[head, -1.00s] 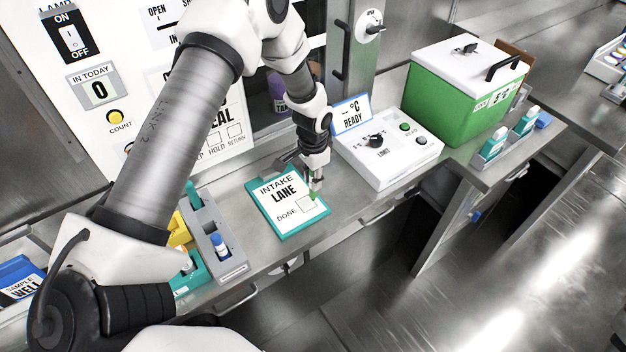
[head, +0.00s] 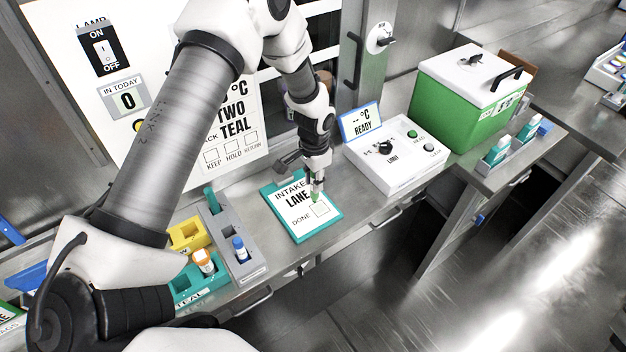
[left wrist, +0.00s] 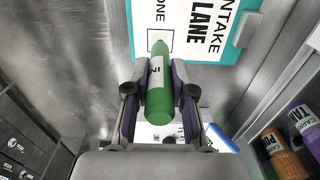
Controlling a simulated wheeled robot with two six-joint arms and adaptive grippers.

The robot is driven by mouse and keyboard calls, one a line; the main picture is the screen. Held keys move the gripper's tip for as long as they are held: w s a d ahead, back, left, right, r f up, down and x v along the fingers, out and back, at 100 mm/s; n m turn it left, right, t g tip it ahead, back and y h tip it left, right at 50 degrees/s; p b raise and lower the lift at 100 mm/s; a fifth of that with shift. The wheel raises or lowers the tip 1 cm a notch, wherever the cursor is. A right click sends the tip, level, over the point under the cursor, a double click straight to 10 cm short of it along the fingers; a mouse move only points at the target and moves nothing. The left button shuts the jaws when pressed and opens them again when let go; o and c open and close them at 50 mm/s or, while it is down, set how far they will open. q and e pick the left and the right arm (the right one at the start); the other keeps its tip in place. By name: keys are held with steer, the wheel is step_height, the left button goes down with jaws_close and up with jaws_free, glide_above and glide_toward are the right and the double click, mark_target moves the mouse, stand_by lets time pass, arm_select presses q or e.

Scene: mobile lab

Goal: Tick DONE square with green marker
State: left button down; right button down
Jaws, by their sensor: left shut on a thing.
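A teal clipboard (head: 330,234) lies on the steel bench with a white card marked INTAKE LANE and an empty-looking DONE square (head: 321,209). My left gripper (head: 316,184) is shut on the green marker (head: 315,196) above the card, tip pointing down. In the left wrist view the green marker (left wrist: 159,82) sits between both fingers of the left gripper (left wrist: 156,88). Its tip overlaps the lower part of the DONE square (left wrist: 160,38); I cannot tell whether it touches the card. My right gripper is not in view.
A white control box (head: 375,178) stands right of the clipboard. A grey marker rack (head: 247,264), a yellow block (head: 187,235) and a teal tray (head: 185,292) stand to its left. A green cool box (head: 455,110) is farther right.

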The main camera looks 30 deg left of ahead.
arm_select(q)
step_height(320, 180, up, 3)
steer(key=shift+p, duration=0.9)
